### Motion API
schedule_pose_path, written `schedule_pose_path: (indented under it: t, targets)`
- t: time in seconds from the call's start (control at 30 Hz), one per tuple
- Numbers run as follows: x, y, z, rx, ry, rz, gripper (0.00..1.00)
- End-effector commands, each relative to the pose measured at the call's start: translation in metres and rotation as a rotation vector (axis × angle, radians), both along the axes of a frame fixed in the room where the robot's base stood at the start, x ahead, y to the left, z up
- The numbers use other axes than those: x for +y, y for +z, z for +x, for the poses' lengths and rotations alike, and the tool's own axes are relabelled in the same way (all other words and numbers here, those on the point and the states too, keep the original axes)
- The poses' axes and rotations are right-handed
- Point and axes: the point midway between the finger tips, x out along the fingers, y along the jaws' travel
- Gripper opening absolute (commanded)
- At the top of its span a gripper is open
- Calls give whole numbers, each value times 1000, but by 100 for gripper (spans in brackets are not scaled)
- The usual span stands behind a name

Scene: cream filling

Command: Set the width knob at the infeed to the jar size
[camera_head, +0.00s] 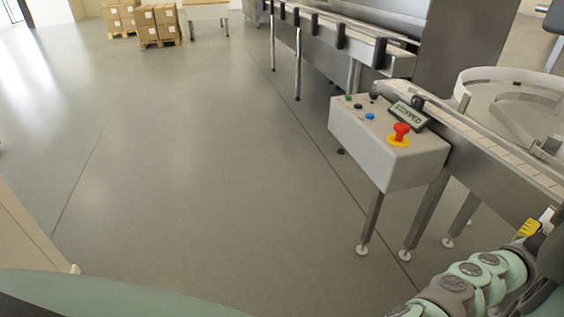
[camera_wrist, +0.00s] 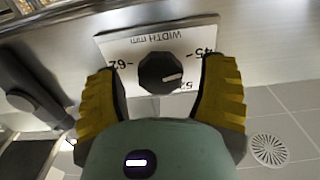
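The black width knob (camera_wrist: 158,72) sits on a white scale plate (camera_wrist: 125,50) marked "WIDTH mm", which appears upside down in the wrist view. The labels 62 at left and 45 at right are readable; a 52 below right is partly hidden by a finger. In the head view only one yellow finger (camera_head: 528,229) shows, at the right edge. The knob is not visible there.
A control box (camera_head: 385,150) with coloured buttons, a red emergency stop (camera_head: 401,131) and a display (camera_head: 408,115) reading "STOPPED" stands beside the conveyor (camera_head: 490,140). A round guide rail (camera_head: 500,75) is at right.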

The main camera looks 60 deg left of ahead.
Motion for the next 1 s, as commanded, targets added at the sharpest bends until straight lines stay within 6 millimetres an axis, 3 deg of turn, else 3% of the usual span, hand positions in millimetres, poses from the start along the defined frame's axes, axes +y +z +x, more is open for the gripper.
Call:
schedule_pose_path:
  t: [0.07,0.63,1.0]
  targets:
    - [0,0,0,0,-1,0,62]
    - [0,0,0,0,0,0,4]
    - [0,-1,0,-21,0,65,3]
